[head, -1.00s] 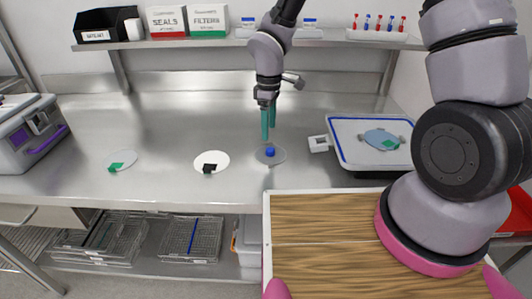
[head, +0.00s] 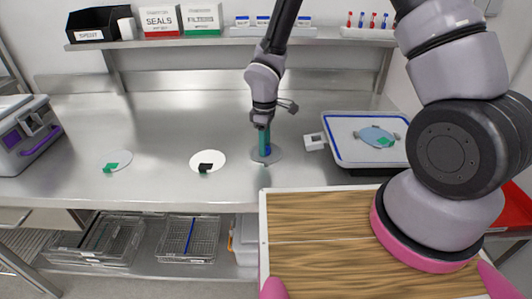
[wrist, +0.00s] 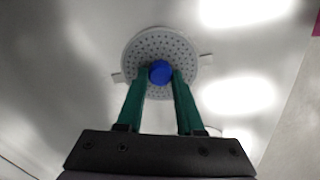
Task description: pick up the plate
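A round grey perforated plate (wrist: 160,45) with a blue knob (wrist: 161,72) in its middle fills the centre of the wrist view. In the head view this plate (head: 275,157) lies flat on the steel bench, right of the white disc. My gripper (wrist: 161,76) points down over it, its two green fingers on either side of the blue knob. In the head view my gripper (head: 265,153) is low at the plate and partly hides the knob. The fingers are apart with the knob between their tips; I cannot tell whether they touch it.
A white disc with a black block (head: 207,168) and a pale disc with a green block (head: 111,167) lie to the left. A blue-edged tray (head: 345,155) stands to the right, holding a bluish piece (head: 372,134). A shelf (head: 230,41) runs behind. The bench between is clear.

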